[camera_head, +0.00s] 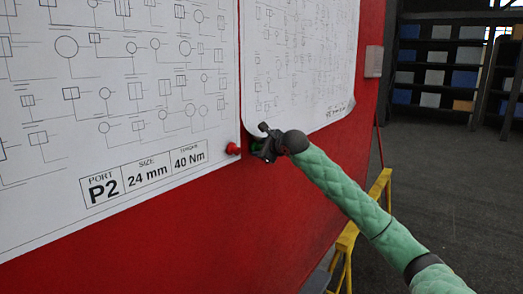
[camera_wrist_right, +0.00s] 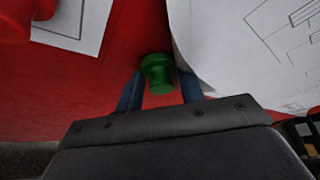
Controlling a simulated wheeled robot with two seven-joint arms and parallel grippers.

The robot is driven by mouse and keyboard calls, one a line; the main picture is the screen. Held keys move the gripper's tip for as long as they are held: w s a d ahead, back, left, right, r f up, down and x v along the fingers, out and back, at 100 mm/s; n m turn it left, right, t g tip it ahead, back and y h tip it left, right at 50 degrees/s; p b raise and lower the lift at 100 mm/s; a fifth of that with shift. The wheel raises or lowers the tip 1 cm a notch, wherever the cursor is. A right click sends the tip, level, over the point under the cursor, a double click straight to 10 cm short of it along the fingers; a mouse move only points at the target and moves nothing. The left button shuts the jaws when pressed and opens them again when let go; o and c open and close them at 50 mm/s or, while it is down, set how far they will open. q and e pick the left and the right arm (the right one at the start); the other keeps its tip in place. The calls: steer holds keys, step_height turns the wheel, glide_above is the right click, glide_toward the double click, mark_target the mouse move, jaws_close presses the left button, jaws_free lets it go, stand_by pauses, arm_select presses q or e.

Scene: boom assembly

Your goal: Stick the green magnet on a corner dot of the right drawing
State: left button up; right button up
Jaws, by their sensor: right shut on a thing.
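The right drawing (camera_head: 300,70) is a white sheet on the red panel, with its lower edge curling. My right gripper (camera_head: 264,147) is at its lower left corner. The green magnet (camera_head: 254,147) shows only partly in the head view. In the wrist view the green magnet (camera_wrist_right: 157,72) sits between the two blue fingers of my right gripper (camera_wrist_right: 160,92), which is shut on it. The magnet is close beside the edge of the right drawing (camera_wrist_right: 235,50). Whether it touches the panel or sheet, I cannot tell. No corner dot is visible. My left gripper is out of view.
A red magnet (camera_head: 233,149) is on the red panel (camera_head: 200,215) just left of my right gripper, near the left drawing (camera_head: 120,70). A small grey box (camera_head: 373,61) is on the panel's right edge. Yellow rails (camera_head: 349,238) stand behind my right arm.

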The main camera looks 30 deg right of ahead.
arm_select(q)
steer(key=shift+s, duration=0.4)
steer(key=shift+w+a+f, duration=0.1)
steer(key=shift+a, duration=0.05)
arm_select(e)
steer(key=shift+w, duration=0.1)
stand_by(0.4)
steer(key=o, duration=1)
steer(key=shift+s+b, duration=0.25)
steer(key=shift+b, duration=0.15)
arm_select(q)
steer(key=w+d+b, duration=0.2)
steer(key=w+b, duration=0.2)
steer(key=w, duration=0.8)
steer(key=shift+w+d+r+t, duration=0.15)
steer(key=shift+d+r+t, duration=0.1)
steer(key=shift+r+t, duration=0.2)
arm_select(e)
steer(key=shift+v, duration=3.65)
